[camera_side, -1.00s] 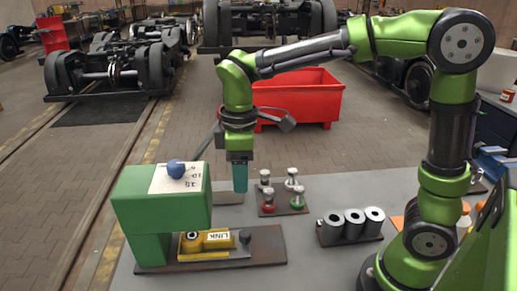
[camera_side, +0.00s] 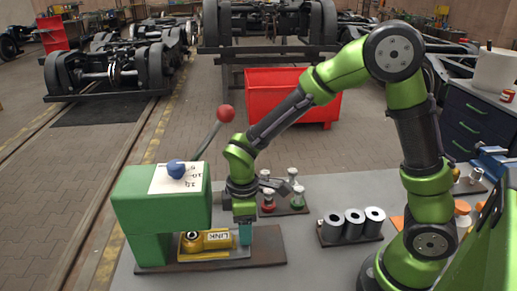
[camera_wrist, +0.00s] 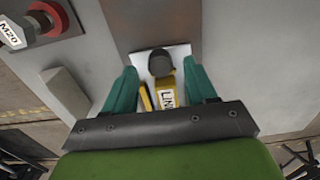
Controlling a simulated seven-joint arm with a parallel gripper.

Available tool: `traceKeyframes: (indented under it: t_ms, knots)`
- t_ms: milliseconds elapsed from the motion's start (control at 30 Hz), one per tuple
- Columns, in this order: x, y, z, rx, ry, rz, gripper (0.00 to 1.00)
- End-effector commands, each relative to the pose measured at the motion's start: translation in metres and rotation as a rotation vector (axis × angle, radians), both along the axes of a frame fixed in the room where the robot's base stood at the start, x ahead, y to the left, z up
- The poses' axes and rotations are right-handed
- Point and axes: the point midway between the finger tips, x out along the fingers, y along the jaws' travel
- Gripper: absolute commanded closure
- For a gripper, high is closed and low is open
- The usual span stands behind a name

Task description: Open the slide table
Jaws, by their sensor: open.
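The slide table is a light plate (camera_wrist: 177,52) with a dark round knob (camera_wrist: 160,62) at its outer end. It sits on a brown base plate (camera_side: 267,246) at the foot of the green machine (camera_side: 160,205). A yellow part marked LINK (camera_side: 208,240) lies on the slide, partly under the machine's head. My gripper (camera_side: 245,235) points down at the slide's knob end and hides the knob in the side view. In the wrist view my gripper (camera_wrist: 161,72) is open, its teal fingers on both sides of the knob, with gaps showing.
A lever with a red ball (camera_side: 225,113) rises behind the machine, close to my arm; a blue knob (camera_side: 176,168) tops the machine.

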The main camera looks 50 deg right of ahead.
Motion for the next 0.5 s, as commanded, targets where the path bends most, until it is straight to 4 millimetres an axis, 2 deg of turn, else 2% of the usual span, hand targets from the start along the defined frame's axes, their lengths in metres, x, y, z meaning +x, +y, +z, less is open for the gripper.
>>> traceKeyframes:
  t_ms: [167, 433, 467, 500]
  knots:
    - [-0.0001, 0.0001, -0.0124, 0.000, 0.000, 0.001, 0.43]
    - [0.0000, 0.0000, -0.0136, 0.001, -0.001, 0.000, 0.43]
    - [0.0000, 0.0000, -0.0136, 0.001, -0.001, 0.000, 0.45]
    - [0.0000, 0.0000, -0.0135, 0.001, -0.001, 0.000, 0.51]
